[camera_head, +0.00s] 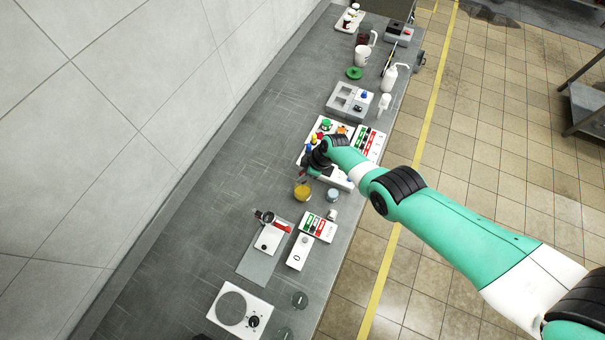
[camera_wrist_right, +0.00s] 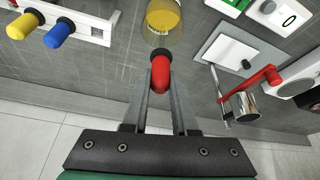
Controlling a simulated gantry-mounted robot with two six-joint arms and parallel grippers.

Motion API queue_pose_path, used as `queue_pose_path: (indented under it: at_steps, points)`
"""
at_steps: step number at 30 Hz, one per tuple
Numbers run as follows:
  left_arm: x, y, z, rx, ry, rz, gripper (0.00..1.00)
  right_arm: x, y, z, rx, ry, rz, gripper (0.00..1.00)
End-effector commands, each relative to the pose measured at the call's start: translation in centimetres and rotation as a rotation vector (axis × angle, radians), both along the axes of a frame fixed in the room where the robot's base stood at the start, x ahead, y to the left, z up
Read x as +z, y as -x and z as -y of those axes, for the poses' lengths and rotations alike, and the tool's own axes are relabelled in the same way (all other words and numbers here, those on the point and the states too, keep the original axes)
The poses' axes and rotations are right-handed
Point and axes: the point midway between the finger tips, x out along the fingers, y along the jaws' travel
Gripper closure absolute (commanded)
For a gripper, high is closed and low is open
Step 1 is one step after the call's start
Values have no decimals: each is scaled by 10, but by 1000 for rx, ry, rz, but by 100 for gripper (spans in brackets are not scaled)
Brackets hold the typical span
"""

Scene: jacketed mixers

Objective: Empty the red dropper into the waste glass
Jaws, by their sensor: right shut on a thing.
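The red dropper (camera_wrist_right: 161,72) is held between the two fingers of my right gripper (camera_wrist_right: 160,80) in the right wrist view. Its red bulb points toward the camera, and its lower part and tip are hidden. A glass with yellow liquid (camera_wrist_right: 163,17) is just beyond the bulb; it also shows in the head view (camera_head: 302,191), close below my right gripper (camera_head: 309,172). I cannot tell whether the tip is inside it. A small greyish glass (camera_head: 332,195) stands to its right. No label shows which is the waste glass. My left gripper is not in view.
A white rack (camera_wrist_right: 88,27) holds a blue dropper (camera_wrist_right: 60,32) and a yellow dropper (camera_wrist_right: 22,25). A device with a red lever (camera_head: 270,237) and a white hotplate-like unit (camera_head: 240,308) stand nearer. The bench's left strip (camera_head: 215,205) is clear.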

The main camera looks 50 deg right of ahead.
Motion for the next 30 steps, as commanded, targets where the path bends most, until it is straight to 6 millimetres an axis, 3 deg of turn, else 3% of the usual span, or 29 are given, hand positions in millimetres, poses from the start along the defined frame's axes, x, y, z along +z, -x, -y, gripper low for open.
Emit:
queue_pose_path:
  at_steps: [20, 30]
  points:
    - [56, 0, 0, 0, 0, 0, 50, 57, -1, 0, 0, -1, -1, 100]
    - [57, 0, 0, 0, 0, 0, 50, 58, -1, 0, 0, -1, -1, 100]
